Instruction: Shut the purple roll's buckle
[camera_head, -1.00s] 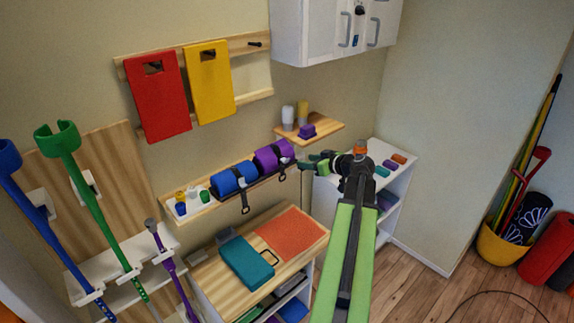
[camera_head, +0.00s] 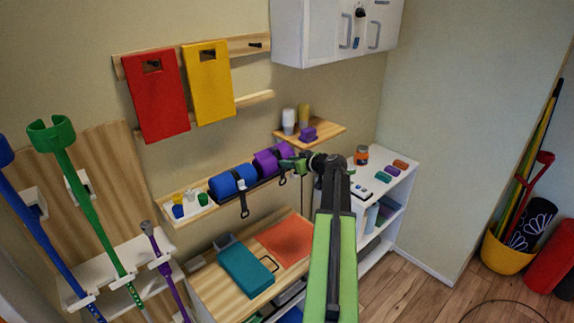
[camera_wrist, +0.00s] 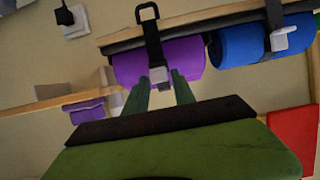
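The purple roll (camera_head: 264,162) lies on the wall shelf at the right of the blue roll. In the wrist view, which looks upside down, the purple roll (camera_wrist: 190,58) shows a black strap (camera_wrist: 152,38) ending in a loop (camera_wrist: 147,13). A pale buckle piece (camera_wrist: 158,75) sits on the roll's face. The strap's free end hangs below the shelf in the head view. My gripper (camera_wrist: 160,78) is open and empty, its two green fingers apart on either side of the pale piece. Whether they touch the roll I cannot tell. In the head view my gripper (camera_head: 290,162) is beside the roll.
The blue roll (camera_head: 226,185), with its own strap, lies close by. A small wooden shelf (camera_head: 325,131) with cups and a purple block is above right. A table (camera_head: 215,293) with a teal case (camera_head: 245,270) is below. A white shelf unit (camera_head: 400,177) stands right.

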